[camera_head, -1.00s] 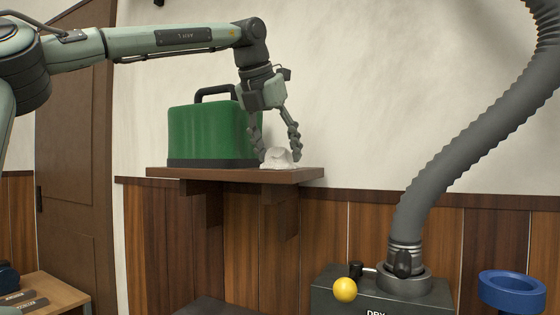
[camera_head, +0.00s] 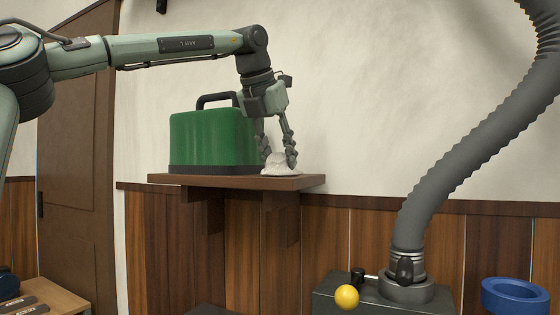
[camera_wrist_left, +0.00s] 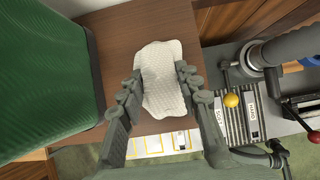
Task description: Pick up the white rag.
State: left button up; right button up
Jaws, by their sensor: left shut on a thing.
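The white rag (camera_head: 281,165) lies crumpled on the right part of a brown wall shelf, beside a green case. My left gripper (camera_head: 279,160) points down over it, with its two fingers on either side of the rag and closed on it. In the left wrist view the rag (camera_wrist_left: 162,80) shows pale and textured between the fingers (camera_wrist_left: 158,92), and part of it spreads beyond them. The rag still appears to rest on the shelf. My right gripper does not show.
The green case (camera_head: 210,138) with a black handle stands close left of the gripper on the shelf (camera_head: 230,181). Right and below are a dark machine with a yellow ball knob (camera_head: 347,297), a thick grey hose (camera_head: 470,150) and a blue ring (camera_head: 515,293).

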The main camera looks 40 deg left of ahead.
pick_arm(q)
jog(key=shift+s+r, duration=0.15)
jog(key=shift+r, duration=0.15)
notch_tip(320, 180, up, 6)
jog(key=shift+r, duration=0.2)
jog(key=s+d+b, duration=0.2)
jog(key=s+d, duration=0.1)
jog(key=s, duration=0.6)
jog(key=s+d+b, duration=0.2)
jog(key=s+d, duration=0.1)
jog(key=s, duration=0.6)
jog(key=shift+s, duration=0.35)
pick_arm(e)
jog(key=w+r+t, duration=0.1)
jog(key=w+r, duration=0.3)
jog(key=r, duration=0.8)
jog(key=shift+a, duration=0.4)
pick_arm(q)
jog(key=shift+f, duration=0.1)
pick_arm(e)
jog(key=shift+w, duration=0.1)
